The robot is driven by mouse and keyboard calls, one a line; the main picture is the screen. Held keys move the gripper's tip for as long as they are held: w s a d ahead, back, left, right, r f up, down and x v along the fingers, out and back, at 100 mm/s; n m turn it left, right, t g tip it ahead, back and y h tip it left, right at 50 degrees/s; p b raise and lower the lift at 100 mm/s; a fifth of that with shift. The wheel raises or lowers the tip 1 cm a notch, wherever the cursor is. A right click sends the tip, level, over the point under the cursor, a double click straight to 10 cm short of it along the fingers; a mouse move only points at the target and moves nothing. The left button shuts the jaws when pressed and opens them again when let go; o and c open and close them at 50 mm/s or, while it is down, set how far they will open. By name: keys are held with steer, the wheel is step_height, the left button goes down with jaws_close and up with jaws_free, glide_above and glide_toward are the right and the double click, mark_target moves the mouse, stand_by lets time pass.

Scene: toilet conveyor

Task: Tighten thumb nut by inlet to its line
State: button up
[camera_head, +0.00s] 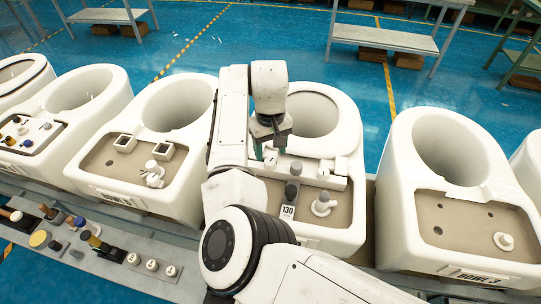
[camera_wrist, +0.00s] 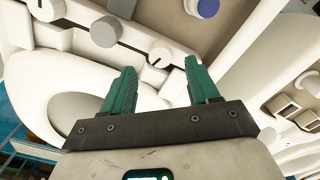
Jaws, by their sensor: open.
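My gripper (camera_head: 265,155) is open above the near part of the middle toilet bowl (camera_head: 345,235). In the wrist view, the two green fingers of my gripper (camera_wrist: 162,88) stand apart with nothing between them. A small white round knob with a dark line (camera_wrist: 160,57) lies just beyond the fingertips, about between them, apparently not touched. A larger grey-white knob (camera_wrist: 105,31) is to its left, and another white marked knob (camera_wrist: 46,9) is farther left on the same white bar. I cannot tell for certain which is the thumb nut by the inlet.
A grey-capped post with a "130" tag (camera_head: 288,212) and a white fitting (camera_head: 323,204) stand on the middle bowl's deck. Other bowls stand close on both sides, including one marked BOWL 3 (camera_head: 484,277). A grey ledge with several knobs and tools (camera_head: 110,262) runs at front left.

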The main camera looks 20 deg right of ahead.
mark_target(270, 162)
steer(key=shift+f, duration=2.3)
steer(key=c, duration=1)
